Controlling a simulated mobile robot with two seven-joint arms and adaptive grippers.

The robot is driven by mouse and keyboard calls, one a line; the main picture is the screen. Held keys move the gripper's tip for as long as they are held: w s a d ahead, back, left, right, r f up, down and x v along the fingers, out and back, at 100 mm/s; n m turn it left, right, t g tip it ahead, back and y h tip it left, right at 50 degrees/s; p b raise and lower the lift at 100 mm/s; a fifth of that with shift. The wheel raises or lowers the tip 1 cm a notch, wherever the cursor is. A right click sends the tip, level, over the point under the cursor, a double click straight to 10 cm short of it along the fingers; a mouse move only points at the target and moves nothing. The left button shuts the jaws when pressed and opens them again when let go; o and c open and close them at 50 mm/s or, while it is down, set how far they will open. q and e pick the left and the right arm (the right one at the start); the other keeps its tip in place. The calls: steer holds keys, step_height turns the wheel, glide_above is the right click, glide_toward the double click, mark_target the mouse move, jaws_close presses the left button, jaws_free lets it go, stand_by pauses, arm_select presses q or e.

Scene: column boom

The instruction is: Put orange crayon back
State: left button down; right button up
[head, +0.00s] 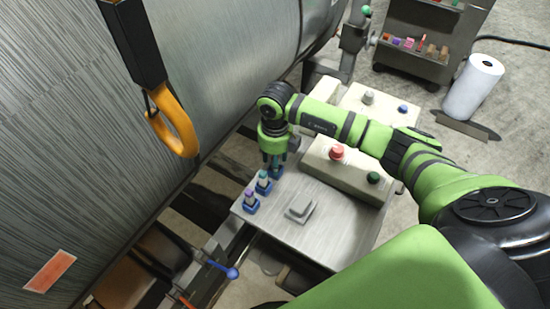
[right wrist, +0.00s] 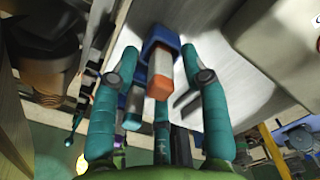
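In the right wrist view an orange-ended crayon (right wrist: 159,82) with a pale grey body stands in line with a blue holder (right wrist: 160,38). My right gripper (right wrist: 160,58) has its teal fingers spread on either side of the crayon, with a gap visible on both sides. In the head view my right gripper (head: 275,164) points down at the far end of a row of blue holders and hides most of the crayon there. A teal-topped crayon (head: 263,178) and a purple-topped crayon (head: 249,195) stand in the nearer holders. My left gripper is not in view.
The holders stand along the left edge of a metal panel (head: 335,230) with a grey square button (head: 299,207) and a raised box bearing a red button (head: 337,152). A large metal cylinder fills the left. An orange hook (head: 174,125) hangs before it.

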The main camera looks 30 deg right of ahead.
steer(key=shift+r, duration=0.1)
step_height(320, 180, up, 11)
steer(key=b, duration=0.4)
steer(key=shift+r, duration=0.5)
steer(key=shift+s, duration=0.1)
